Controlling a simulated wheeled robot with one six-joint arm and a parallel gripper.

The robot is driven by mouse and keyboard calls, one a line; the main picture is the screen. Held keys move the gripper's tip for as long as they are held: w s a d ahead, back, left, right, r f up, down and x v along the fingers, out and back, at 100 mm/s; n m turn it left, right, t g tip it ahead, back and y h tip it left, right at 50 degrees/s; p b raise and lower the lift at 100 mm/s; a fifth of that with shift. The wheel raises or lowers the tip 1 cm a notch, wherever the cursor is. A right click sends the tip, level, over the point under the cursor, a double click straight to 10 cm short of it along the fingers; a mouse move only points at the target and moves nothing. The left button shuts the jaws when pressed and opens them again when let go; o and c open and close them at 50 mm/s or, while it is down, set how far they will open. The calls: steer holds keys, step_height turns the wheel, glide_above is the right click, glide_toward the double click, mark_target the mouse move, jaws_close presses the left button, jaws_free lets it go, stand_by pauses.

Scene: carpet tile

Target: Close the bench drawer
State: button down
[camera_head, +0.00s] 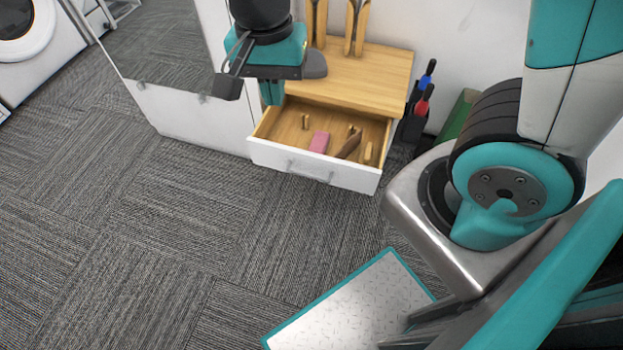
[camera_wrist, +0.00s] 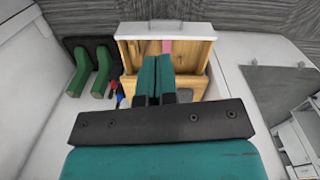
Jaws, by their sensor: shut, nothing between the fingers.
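The bench drawer (camera_head: 315,172) is pulled out of the wooden bench (camera_head: 365,80). It has a white front with a metal handle (camera_head: 310,172) and a light wood inside. In it lie a pink block (camera_head: 319,142), a brown item (camera_head: 348,146) and small wooden pieces. In the wrist view the white drawer front (camera_wrist: 168,29) is at the top and part of the pink block shows. My gripper (camera_head: 271,97) points down by the left side of the bench top. Its teal fingers (camera_wrist: 157,62) are together and empty, and they hide part of the drawer in the wrist view.
A mirrored white cabinet (camera_head: 185,105) stands left of the drawer. Red and blue-handled items (camera_head: 421,108) stand right of it. Green boots (camera_wrist: 102,70) show in the wrist view. Carpet (camera_head: 190,220) before the drawer is clear.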

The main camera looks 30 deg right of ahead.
steer(key=w+d+f+m+h+b, duration=0.1)
steer(key=w+f+m+h+b, duration=0.3)
steer(key=f, duration=0.7)
steer(key=w+d+f+m+b, duration=0.1)
steer(key=d+f+m+b, duration=0.1)
steer(key=f+m+b, duration=0.7)
steer(key=m+h+b, duration=0.3)
steer(key=m+b, duration=0.3)
glide_toward(322, 165)
step_height(322, 165, down, 4)
steer(key=s, duration=0.3)
steer(key=shift+w+d+f+b, duration=0.15)
steer(key=shift+w+d+b, duration=0.05)
steer(key=shift+w+d, duration=0.3)
steer(key=shift+w+d+f+b, duration=0.15)
steer(key=shift+w+d, duration=0.35)
steer(key=shift+w+d+r, duration=0.15)
steer(key=shift+w+d, duration=0.2)
steer(key=shift+d, duration=0.1)
